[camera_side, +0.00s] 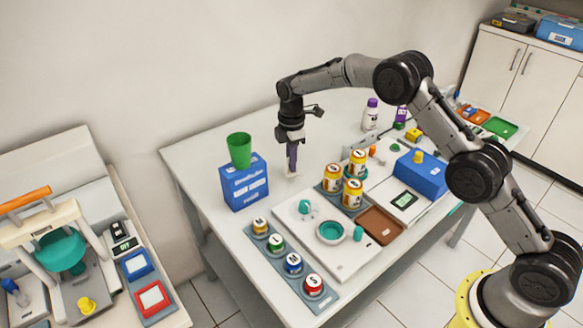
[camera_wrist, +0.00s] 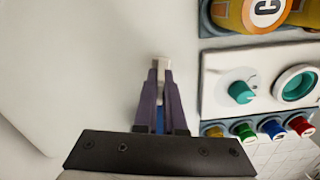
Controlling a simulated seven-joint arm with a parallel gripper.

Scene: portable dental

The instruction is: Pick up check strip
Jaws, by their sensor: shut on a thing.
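My gripper (camera_side: 292,160) points straight down over the bare white table top, to the right of the blue box. It also shows in the wrist view (camera_wrist: 160,75), with its two dark purple fingers close together. They are shut on a small pale piece, which I take to be the check strip (camera_wrist: 161,63). Its light end sticks out just past the fingertips. In the side view it is a tiny pale spot below the fingers. I cannot tell whether it touches the table. Most of it is hidden between the fingers.
A blue box (camera_side: 243,187) with a green cup (camera_side: 239,150) on it stands left of my gripper. Yellow jars (camera_side: 332,178) stand to the right. A white panel (camera_side: 300,235) with teal parts and a row of colored-lid jars (camera_side: 293,263) lie in front.

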